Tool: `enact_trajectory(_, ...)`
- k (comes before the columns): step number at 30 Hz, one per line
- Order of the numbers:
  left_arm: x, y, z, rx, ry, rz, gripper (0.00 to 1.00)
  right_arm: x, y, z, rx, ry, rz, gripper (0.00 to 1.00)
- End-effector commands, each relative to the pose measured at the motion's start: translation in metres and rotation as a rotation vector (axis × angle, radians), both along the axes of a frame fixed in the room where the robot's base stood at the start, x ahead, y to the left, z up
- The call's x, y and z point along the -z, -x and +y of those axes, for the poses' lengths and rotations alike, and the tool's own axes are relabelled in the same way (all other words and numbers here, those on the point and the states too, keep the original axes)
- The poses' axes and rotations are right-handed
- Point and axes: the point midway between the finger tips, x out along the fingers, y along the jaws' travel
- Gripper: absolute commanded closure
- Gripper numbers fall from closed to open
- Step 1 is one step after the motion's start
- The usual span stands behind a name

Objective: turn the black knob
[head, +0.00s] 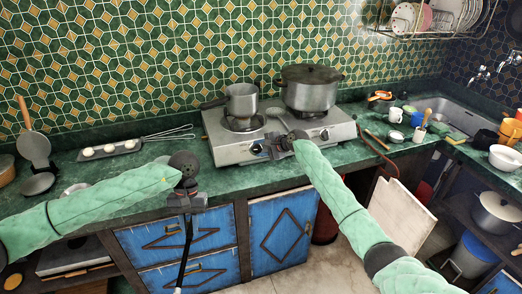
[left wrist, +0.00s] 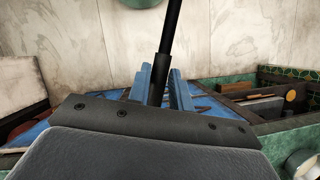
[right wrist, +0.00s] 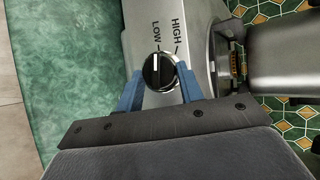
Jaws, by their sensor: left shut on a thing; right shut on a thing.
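The black knob (right wrist: 158,70) is on the front of the grey gas hotplate (right wrist: 205,20). Its white mark points up in the right wrist view, close to the LOW label, with HIGH to the right. My right gripper (right wrist: 158,88) is shut on it, one blue finger at each side. In the head view my right gripper (head: 270,147) is at the hotplate's front, and the knob (head: 257,148) shows partly. My left gripper (head: 186,199) is shut on a thin black rod (left wrist: 166,40), which hangs down before the blue cupboards in the head view (head: 185,250).
A saucepan (head: 242,100) and a larger lidded pot (head: 309,90) stand on the hotplate. A second knob (head: 325,135) is at its right front. A tray of white items (head: 110,150) and a whisk lie left. Mugs stand right.

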Motion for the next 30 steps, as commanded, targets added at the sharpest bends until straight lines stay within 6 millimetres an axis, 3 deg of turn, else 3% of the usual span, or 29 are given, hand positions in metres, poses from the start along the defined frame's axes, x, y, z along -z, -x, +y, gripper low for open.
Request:
enact_trajectory(9, -0.0009, -0.0001, 0.0000, 0.000, 0.000, 0.000, 1.00, 0.0015, 0.0006, 0.0016, -0.064, 0.101, -0.028, 0.86)
enact_trajectory(26, -0.0009, -0.0001, 0.0000, 0.000, 0.000, 0.000, 1.00, 0.0026, 0.0011, 0.0020, -0.077, 0.121, -0.034, 0.86)
enact_trajectory(27, -0.0009, -0.0001, 0.0000, 0.000, 0.000, 0.000, 1.00, 0.0025, 0.0011, 0.0021, -0.077, 0.121, -0.034, 0.55)
enact_trajectory(30, -0.0009, -0.0001, 0.0000, 0.000, 0.000, 0.000, 1.00, 0.0016, 0.0007, 0.0019, -0.077, 0.120, -0.034, 0.41)
